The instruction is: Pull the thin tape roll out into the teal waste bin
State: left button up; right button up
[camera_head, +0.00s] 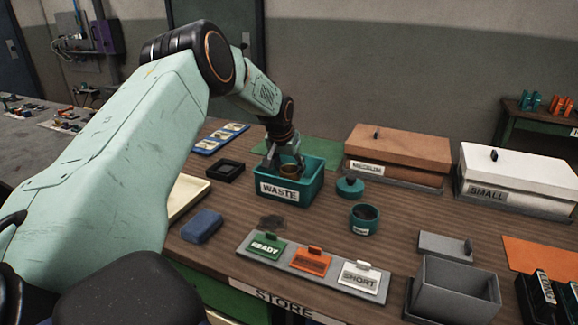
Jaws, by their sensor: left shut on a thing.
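The teal waste bin (303,187) with the "WASTE" label stands on the wooden table near the middle of the view. My left gripper (285,166) reaches down into its top opening from above. It is shut on a small brown ring that looks like the thin tape roll (290,171). The roll is at the bin's mouth, inside the rim as seen from here. The fingers hide part of the roll, and I cannot tell if it touches the bin. My right gripper does not show.
A teal jar (364,221) and its lid (350,187) stand right of the bin. A tag rack (240,252), a blue block (202,226) and a black tray (226,171) lie around it. Boxes labelled MEDIUM (395,171) and SMALL (518,195) stand behind right. A grey open box (455,298) is front right.

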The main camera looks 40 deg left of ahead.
pick_arm(q)
jog(key=shift+f+b, duration=0.8)
jog(key=shift+f, duration=0.65)
jog(key=o, duration=1.2)
jog(key=shift+o, duration=0.2)
jog(key=shift+o, duration=1.2)
notch_tip(320, 180, up, 11)
jog(key=p, duration=1)
dwell(0.6)
